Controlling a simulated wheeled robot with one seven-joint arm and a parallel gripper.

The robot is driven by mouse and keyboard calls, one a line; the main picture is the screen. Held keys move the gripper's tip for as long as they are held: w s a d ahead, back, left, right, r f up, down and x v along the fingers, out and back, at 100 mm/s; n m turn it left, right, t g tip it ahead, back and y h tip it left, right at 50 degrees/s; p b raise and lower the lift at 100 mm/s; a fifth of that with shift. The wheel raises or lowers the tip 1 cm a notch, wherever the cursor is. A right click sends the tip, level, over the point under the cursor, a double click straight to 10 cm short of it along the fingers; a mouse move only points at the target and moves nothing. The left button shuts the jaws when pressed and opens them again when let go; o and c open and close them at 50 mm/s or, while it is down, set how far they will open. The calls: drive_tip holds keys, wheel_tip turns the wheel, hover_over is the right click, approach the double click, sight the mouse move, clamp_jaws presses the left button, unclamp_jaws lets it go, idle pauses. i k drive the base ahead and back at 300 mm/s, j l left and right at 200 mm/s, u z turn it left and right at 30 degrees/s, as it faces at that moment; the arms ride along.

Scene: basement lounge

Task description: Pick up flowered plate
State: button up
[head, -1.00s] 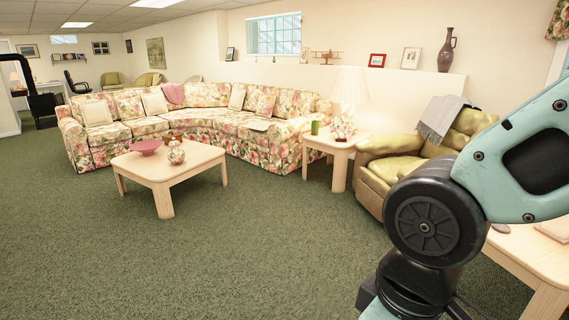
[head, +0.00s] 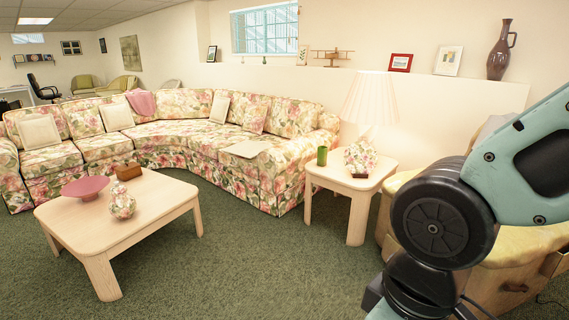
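No plate with a clear flower pattern can be made out. A pink shallow dish (head: 85,187) sits on the wooden coffee table (head: 140,215) at the left; I cannot tell if it bears flowers. A flowered round vase (head: 122,205) stands beside it, with a small brown box (head: 128,172) behind. A flat pale object (head: 246,149) lies on the floral sofa seat; its kind is unclear. My arm fills the right side of the head view, but my gripper is not in view.
The floral sofa (head: 170,133) runs along the back. A side table (head: 345,180) holds a lamp (head: 368,105) with a flowered base and a green cup (head: 322,156). A yellow armchair (head: 515,245) is partly behind my arm. Green carpet (head: 250,265) is clear in front.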

sight(360, 156)
drive_tip(key=i, duration=2.7)
drive_tip(key=i+j+z, duration=0.1)
drive_tip(key=i+z, duration=0.15)
drive_tip(key=i, duration=0.3)
drive_tip(key=i+j+z, duration=0.25)
drive_tip(key=i, duration=0.3)
drive_tip(key=i+j+z, duration=0.25)
drive_tip(key=i, duration=0.3)
drive_tip(key=i+j+z, duration=0.25)
drive_tip(key=i+j, duration=0.15)
drive_tip(key=i, duration=0.1)
